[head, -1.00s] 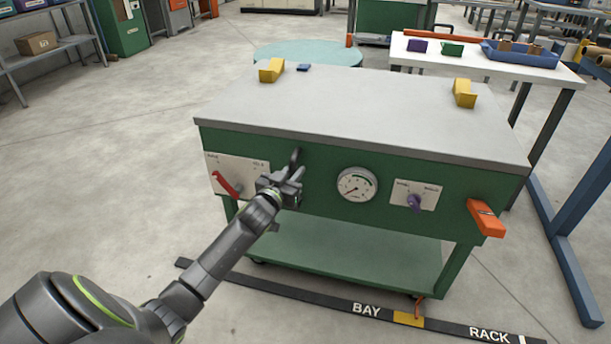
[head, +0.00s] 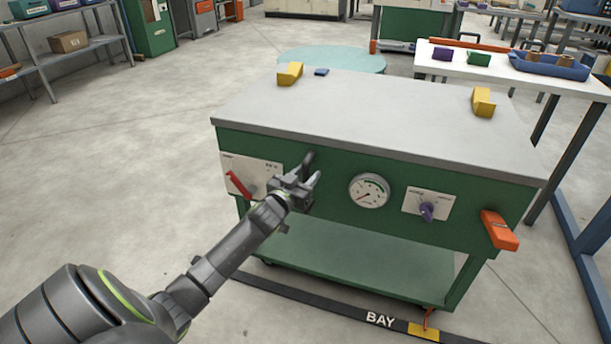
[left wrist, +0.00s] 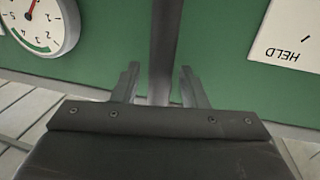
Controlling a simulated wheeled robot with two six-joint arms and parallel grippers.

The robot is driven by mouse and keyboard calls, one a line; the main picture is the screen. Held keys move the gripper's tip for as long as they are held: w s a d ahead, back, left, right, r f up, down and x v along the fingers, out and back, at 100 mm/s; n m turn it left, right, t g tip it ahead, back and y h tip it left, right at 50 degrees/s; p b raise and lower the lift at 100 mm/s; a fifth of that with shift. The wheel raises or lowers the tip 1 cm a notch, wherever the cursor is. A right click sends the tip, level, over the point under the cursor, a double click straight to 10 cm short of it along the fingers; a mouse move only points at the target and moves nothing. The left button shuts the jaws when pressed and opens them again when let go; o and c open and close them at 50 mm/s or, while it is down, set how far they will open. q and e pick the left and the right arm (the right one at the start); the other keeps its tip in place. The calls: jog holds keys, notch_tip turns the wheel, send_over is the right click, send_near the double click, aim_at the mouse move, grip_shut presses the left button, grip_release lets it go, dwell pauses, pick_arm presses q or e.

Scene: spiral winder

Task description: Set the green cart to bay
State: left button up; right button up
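The green cart (head: 330,190) has a grey top and a lower shelf. It stands behind a dark floor strip (head: 290,292) marked BAY. An orange pointer (head: 428,317) at its lower right corner hangs just above a yellow patch (head: 424,331) right of the word BAY. My left gripper (head: 312,170) is at the cart's front panel, between a red lever (head: 238,184) and a round gauge (head: 369,190). In the left wrist view its fingers (left wrist: 160,85) are apart, either side of a dark upright bar (left wrist: 165,35), with gaps showing. Contact cannot be told. My right gripper is out of view.
A purple knob (head: 427,211) and an orange block (head: 498,230) are on the front panel's right. Yellow blocks (head: 290,74) sit on the top. A white table (head: 520,80) and a blue frame (head: 590,225) stand at right. Floor at left is clear.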

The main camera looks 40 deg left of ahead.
pick_arm(q)
jog(key=shift+s, duration=0.15)
